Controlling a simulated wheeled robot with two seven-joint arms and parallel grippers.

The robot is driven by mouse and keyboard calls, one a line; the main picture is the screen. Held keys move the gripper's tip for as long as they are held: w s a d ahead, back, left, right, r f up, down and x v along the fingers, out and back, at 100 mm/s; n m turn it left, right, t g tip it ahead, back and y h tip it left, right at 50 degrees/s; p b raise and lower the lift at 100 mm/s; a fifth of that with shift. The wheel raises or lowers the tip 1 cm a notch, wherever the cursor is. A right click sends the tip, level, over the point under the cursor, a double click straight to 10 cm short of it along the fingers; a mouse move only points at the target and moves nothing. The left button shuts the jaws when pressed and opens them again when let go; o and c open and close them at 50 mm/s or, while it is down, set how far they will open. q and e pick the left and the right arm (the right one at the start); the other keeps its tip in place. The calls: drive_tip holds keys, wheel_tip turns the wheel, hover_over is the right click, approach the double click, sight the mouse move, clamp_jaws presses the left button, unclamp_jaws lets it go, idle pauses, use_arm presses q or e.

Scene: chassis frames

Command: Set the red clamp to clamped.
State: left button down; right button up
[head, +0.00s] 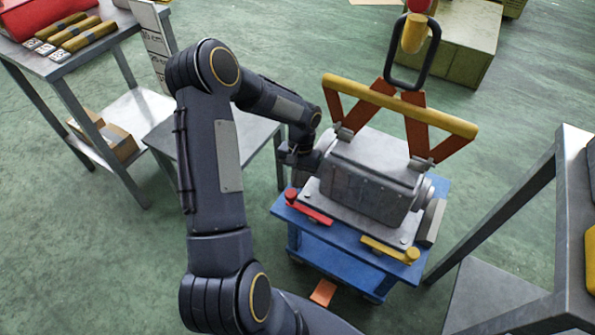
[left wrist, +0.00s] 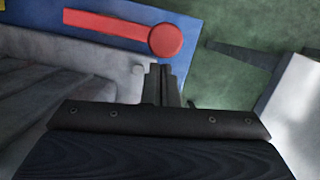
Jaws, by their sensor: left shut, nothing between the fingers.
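The red clamp (head: 310,210) is a flat red bar with a round knob at its left end, on the blue cart (head: 340,237) along the front edge of the grey base plate (head: 350,217). I cannot tell whether the bar overlaps the plate. In the left wrist view the red clamp (left wrist: 110,25) lies across the top, its round end nearest my fingertips. My left gripper (head: 298,176) is behind the clamp's knob, beside the grey housing. Its fingers (left wrist: 163,82) are together, empty and apart from the clamp. My right gripper is not in view.
A yellow clamp (head: 388,249) sits at the cart's front right. A grey housing (head: 368,185) stands on the plate, under a yellow lifting bar (head: 400,105) with orange straps and a black hook loop (head: 413,60). Grey tables stand left and right.

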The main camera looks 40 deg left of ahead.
sight(288, 191)
use_arm(q)
drive_tip(key=shift+s+a+n, duration=0.15)
drive_tip(key=shift+s+n, duration=0.35)
drive_tip(key=shift+n, duration=0.2)
idle(0.3)
drive_tip(key=s+n, duration=0.2)
drive_tip(key=n, duration=0.1)
drive_tip(key=shift+s+t+h, duration=0.25)
drive_tip(key=shift+t+h, duration=0.05)
drive_tip(key=shift+h, duration=0.1)
drive_tip(key=s+d+n+t+h+p, duration=0.1)
drive_tip(key=s+d+n+t, duration=0.2)
drive_tip(key=n, duration=1.1)
drive_tip(key=shift+s+d, duration=1.8)
drive_tip(key=shift+s, duration=0.85)
drive_tip(key=p+v, duration=0.9)
drive_tip(key=v, duration=0.1)
drive_tip(key=shift+p, duration=0.3)
